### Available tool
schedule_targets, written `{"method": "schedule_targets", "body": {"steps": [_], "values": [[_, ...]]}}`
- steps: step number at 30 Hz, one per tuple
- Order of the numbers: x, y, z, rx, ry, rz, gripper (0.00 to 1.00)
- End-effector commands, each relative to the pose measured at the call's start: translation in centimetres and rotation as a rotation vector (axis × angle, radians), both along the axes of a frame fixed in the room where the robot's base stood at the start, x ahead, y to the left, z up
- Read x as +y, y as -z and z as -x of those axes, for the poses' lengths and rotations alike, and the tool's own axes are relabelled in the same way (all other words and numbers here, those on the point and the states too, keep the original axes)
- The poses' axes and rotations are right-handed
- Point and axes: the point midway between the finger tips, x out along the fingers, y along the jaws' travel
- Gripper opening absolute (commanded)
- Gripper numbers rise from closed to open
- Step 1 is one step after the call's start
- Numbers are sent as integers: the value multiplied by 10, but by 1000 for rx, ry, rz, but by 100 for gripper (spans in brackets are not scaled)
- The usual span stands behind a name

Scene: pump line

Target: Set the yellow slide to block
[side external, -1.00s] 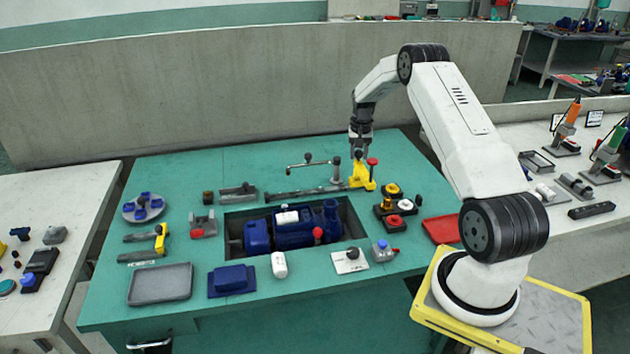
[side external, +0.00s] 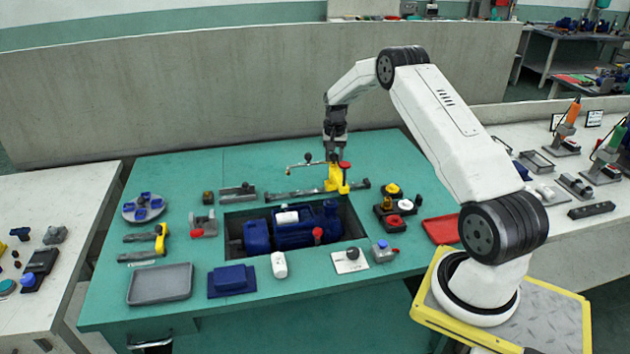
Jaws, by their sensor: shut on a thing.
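The yellow slide (side external: 337,181) sits on a long dark rail (side external: 295,193) along the back of the green bench, right of the rail's middle. A red knob (side external: 345,165) stands at its right side. My gripper (side external: 334,160) points straight down and is shut on the top of the yellow slide. Its fingertips are small and partly merge with the slide. I cannot make out any mark or stop named block on the rail.
A thin crank arm with a dark knob (side external: 308,157) stands just behind the rail, partly hidden by my gripper. A recess with a blue pump (side external: 293,231) lies in front. Yellow and red knobs (side external: 393,189) stand to the right. A grey fixture (side external: 238,191) is left of the rail.

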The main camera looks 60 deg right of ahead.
Motion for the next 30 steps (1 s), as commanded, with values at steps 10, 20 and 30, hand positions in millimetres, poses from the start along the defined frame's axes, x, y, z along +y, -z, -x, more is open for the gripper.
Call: {"method": "schedule_targets", "body": {"steps": [10, 20, 30], "values": [[63, 0, -62, 1, -4, -2, 0], [80, 0, -79, 1, -1, -2, 0], [79, 0, -79, 1, -1, -2, 71]]}}
